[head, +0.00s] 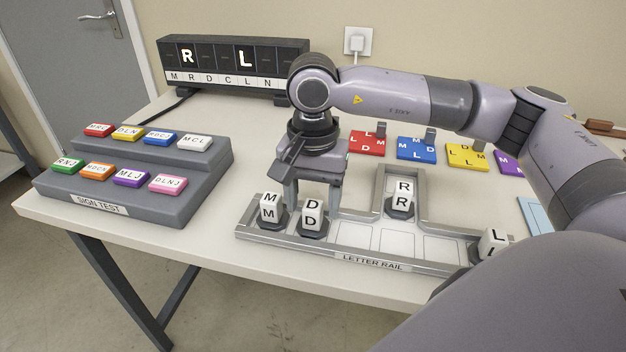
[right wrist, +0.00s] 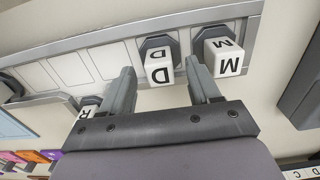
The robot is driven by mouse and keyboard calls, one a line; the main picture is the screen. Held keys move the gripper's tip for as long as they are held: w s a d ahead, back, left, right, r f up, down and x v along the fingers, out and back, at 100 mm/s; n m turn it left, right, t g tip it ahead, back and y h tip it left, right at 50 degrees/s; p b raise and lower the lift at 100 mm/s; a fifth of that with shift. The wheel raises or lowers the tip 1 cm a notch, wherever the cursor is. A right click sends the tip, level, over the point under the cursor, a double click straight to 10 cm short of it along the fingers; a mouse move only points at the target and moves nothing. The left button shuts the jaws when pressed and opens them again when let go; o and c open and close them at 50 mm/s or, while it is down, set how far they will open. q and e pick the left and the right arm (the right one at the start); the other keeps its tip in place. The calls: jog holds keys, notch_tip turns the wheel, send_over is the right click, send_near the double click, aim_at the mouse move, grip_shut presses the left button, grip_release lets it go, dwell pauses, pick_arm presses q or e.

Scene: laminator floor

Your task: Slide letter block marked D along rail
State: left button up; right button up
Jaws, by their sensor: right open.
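The white block marked D (head: 312,214) stands upright on a dark base in the letter rail (head: 345,262), second from the left end. My right gripper (head: 304,200) is open just above and behind the D block. In the right wrist view its two fingers (right wrist: 163,82) point towards the D block (right wrist: 159,68), one on each side, with the block beyond or between their tips; contact cannot be told. The M block (head: 269,207) stands at the rail's left end, close beside D. The R block (head: 399,200) stands in the rail's back branch. My left gripper is not seen.
The L block (head: 493,243) stands at the rail's right end, partly covered by my arm. Empty rail slots lie between D and L. A grey stepped stand (head: 205,195) with coloured tiles is at left. A lit letter display (head: 232,66) stands behind; coloured tiles (head: 416,149) lie at the back.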

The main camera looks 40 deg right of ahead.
jog(key=shift+f, duration=0.85)
grip_shut()
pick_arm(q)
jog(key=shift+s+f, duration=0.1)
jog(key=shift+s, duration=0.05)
pick_arm(e)
jog(key=shift+s, duration=0.1)
